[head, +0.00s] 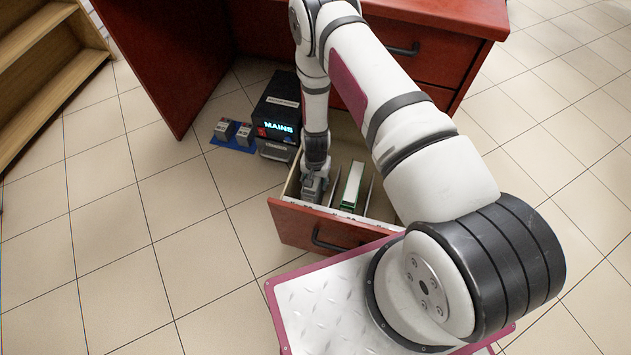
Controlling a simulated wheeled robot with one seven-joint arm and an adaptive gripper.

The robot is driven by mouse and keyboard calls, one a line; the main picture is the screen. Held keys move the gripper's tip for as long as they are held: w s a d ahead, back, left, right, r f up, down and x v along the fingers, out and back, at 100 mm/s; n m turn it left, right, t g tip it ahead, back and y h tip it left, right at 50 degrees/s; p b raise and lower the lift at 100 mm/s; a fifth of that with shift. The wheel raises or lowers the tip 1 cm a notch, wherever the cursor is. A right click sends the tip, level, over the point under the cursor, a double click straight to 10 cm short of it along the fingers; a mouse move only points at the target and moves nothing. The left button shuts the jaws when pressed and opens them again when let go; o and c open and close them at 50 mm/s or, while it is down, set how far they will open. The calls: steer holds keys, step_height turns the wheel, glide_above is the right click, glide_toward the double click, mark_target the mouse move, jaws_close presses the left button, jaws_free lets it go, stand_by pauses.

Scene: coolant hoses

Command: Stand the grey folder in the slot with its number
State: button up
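An open red drawer (290,222) sticks out from the desk, with thin upright dividers inside that make slots. A white and green folder (352,180) stands in a middle slot. My gripper (312,188) points down into the left end of the drawer, near its left wall. Its fingertips are small and mostly hidden, so I cannot tell whether it is open or shut. I cannot make out the grey folder apart from the grey gripper there. The slot numbers are too small to read.
A black box with a lit "MAINS" display (278,112) stands on the floor left of the drawer. Small grey blocks (243,133) sit on a blue mat (236,147) beside it. A wooden shelf (45,75) stands far left. The tiled floor (130,230) in front is clear.

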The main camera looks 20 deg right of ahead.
steer(key=shift+o, duration=0.2)
step_height(320, 180, up, 13)
steer(key=p, duration=0.4)
steer(key=shift+f, duration=0.15)
step_height(320, 180, up, 25)
steer(key=w+a+n+y, duration=0.1)
steer(key=a+n, duration=0.1)
steer(key=s+r+n, duration=0.1)
steer(key=s+r, duration=0.3)
steer(key=r, duration=0.4)
steer(key=s+r+n, duration=0.1)
steer(key=s+r, duration=0.4)
steer(key=r, duration=0.4)
steer(key=s+d+r+n, duration=0.1)
steer(key=s+r, duration=0.2)
steer(key=s, duration=0.5)
steer(key=s+d+r+n, duration=0.1)
steer(key=s+r, duration=0.2)
steer(key=s, duration=0.5)
steer(key=s+d+r+n+h, duration=0.1)
steer(key=s+r, duration=0.2)
steer(key=s, duration=0.6)
steer(key=shift+r, duration=0.4)
steer(key=shift+d, duration=0.1)
